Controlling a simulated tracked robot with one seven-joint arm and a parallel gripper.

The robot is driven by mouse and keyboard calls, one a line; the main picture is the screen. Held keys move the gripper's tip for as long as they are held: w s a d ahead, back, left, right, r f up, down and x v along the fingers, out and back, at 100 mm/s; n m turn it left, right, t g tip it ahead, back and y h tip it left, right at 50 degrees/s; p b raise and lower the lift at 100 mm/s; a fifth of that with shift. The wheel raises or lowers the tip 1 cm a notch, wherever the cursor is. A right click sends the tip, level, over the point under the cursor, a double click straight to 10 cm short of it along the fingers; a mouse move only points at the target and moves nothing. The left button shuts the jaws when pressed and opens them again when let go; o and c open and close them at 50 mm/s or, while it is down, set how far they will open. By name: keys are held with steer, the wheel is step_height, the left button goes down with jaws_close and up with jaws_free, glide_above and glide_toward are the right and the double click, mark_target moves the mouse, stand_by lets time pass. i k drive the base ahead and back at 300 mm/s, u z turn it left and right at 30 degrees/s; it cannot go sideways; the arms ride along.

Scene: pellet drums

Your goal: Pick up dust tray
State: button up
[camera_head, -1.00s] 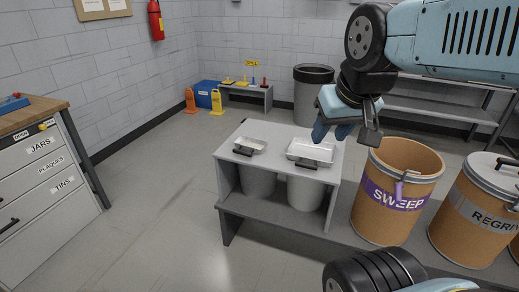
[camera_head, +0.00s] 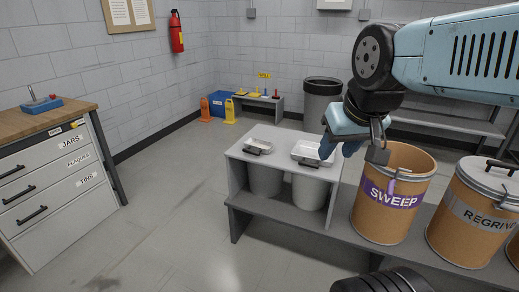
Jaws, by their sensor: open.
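Two white trays with dark handles sit on top of a small grey stand. The smaller tray (camera_head: 258,146) is at the left and the larger tray (camera_head: 312,152) is at the right. I cannot tell from the picture which one is the dust tray. My gripper (camera_head: 352,147) hangs from the arm at the right, close to the larger tray's right side in the picture. Its jaws are open, and I see nothing between them. The gripper hides a little of the larger tray's right end.
The grey stand (camera_head: 236,173) holds two pale bins below. A brown SWEEP drum (camera_head: 384,215) and a REGRIND drum (camera_head: 468,235) stand right on a grey platform. A drawer cabinet (camera_head: 65,205) is at the left. Open floor (camera_head: 170,215) lies between the cabinet and the stand.

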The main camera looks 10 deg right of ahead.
mark_target(255, 147)
steer(key=i, duration=1.05)
steer(key=u, duration=1.8)
steer(key=k, duration=0.8)
steer(key=z, duration=0.75)
